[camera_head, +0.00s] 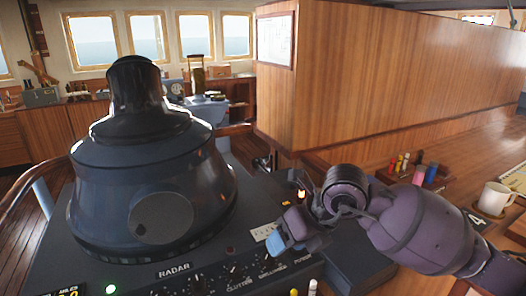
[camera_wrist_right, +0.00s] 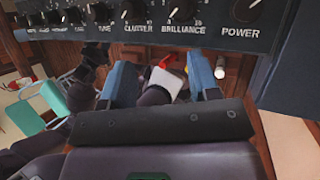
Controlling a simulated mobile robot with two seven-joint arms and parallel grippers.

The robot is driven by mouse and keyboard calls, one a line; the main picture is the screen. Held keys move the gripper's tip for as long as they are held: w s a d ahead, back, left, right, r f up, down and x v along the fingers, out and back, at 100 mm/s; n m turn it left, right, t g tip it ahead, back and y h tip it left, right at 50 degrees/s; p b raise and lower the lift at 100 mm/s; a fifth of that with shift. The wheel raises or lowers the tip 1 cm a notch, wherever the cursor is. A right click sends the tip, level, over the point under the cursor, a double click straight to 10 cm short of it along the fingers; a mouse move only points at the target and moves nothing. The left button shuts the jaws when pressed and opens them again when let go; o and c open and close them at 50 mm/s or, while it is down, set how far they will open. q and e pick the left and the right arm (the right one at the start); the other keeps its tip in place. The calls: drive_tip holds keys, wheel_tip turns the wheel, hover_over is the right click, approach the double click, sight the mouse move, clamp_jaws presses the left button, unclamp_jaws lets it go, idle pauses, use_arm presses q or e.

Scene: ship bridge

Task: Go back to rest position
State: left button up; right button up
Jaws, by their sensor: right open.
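My right gripper (camera_head: 285,232) is in front of the right part of the radar console (camera_head: 172,275), close to its front panel. In the right wrist view my right gripper (camera_wrist_right: 162,78) shows two blue fingers spread apart with nothing held between them. The panel with black knobs marked CLUTTER, BRILLIANCE and POWER (camera_wrist_right: 244,10) lies just beyond the fingertips. I cannot tell whether the fingers touch it.
The dark radar dome (camera_head: 150,175) fills the left of the head view. At right, a wooden desk (camera_head: 460,150) holds a white mug (camera_head: 495,197) and a rack of coloured pens (camera_head: 418,175). A tall wooden partition (camera_head: 390,70) stands behind. Wooden floor shows at far left.

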drive_tip(key=s+a+r+m+y, duration=0.3)
drive_tip(key=s+a+r+y, duration=0.4)
drive_tip(key=y, duration=0.6)
drive_tip(key=w+d+r+m+t+h, duration=0.15)
drive_tip(key=d+m+t+h, duration=0.25)
drive_tip(key=d+m+t, duration=0.45)
drive_tip(key=w+d+m+t+h, duration=0.2)
drive_tip(key=d+m+t+h, duration=0.25)
drive_tip(key=m+t, duration=0.75)
drive_tip(key=d+f+m+g+h, duration=0.4)
drive_tip(key=d+f+m+h, duration=0.4)
drive_tip(key=m+h, duration=0.3)
drive_tip(key=s+d+f+m+g+h, duration=0.1)
drive_tip(key=s+d+f+m+g, duration=0.2)
drive_tip(key=s+f+g, duration=0.3)
drive_tip(key=s+d+f+m+g+h, duration=0.1)
drive_tip(key=s+d+f+m+g, duration=0.3)
drive_tip(key=f, duration=0.5)
drive_tip(key=s+a+f+g+y, duration=0.1)
drive_tip(key=s+f+g, duration=0.2)
drive_tip(key=s, duration=0.3)
drive_tip(key=s+f+g+y, duration=0.1)
drive_tip(key=s+f+g, duration=0.2)
drive_tip(key=s, duration=0.3)
drive_tip(key=w+f+n+t, duration=0.1)
drive_tip(key=w+f+t, duration=0.6)
drive_tip(key=f, duration=0.3)
drive_tip(key=shift+a+t, duration=0.15)
drive_tip(key=shift+t, duration=0.6)
